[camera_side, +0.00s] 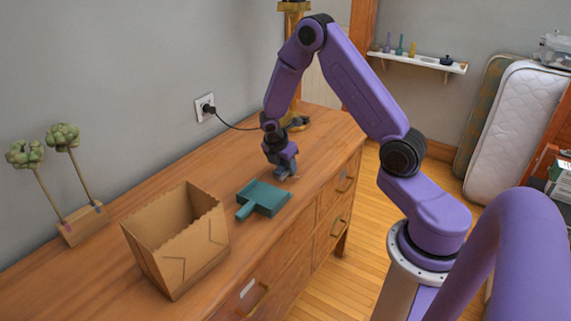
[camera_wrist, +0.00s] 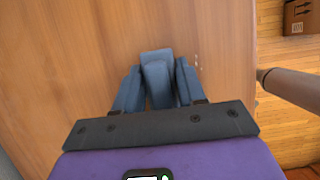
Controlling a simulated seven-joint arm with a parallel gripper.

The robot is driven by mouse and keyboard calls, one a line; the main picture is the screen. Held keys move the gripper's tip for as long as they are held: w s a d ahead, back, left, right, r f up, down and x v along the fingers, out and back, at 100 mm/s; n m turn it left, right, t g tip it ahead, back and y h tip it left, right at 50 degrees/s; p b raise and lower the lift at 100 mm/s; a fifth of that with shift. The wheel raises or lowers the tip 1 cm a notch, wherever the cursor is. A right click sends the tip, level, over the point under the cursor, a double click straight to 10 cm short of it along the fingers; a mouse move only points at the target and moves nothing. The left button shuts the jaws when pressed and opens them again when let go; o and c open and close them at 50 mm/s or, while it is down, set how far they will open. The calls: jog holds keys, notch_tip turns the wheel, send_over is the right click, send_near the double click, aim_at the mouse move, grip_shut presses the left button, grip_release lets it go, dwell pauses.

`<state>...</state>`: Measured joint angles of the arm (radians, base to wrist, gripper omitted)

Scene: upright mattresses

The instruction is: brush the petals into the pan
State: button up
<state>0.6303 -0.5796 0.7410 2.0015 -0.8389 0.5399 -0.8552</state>
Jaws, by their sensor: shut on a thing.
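The teal pan (camera_side: 264,198) lies flat on the wooden dresser top (camera_side: 318,146), its short handle toward the lower left. My gripper (camera_side: 284,170) is just beyond the pan, low over the dresser top and apart from the pan. In the wrist view my gripper (camera_wrist: 157,88) is shut on a blue-grey brush (camera_wrist: 157,70), held between its two fingers. Whether the brush's bristles touch the wood is hidden. A few tiny pale specks, perhaps petals (camera_wrist: 197,64), lie just right of the brush in the wrist view. The pan is not in the wrist view.
An open brown paper bag (camera_side: 180,245) stands left of the pan. Two green flower heads on stems stand in a wooden block (camera_side: 82,223) at the far left. A lamp base (camera_side: 297,123) and its cord are behind my gripper. The dresser's front edge is close on the right.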

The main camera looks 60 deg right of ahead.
jog(key=shift+a, duration=0.15)
jog(key=shift+a, duration=0.25)
jog(key=shift+d, duration=0.85)
jog(key=shift+a, duration=0.15)
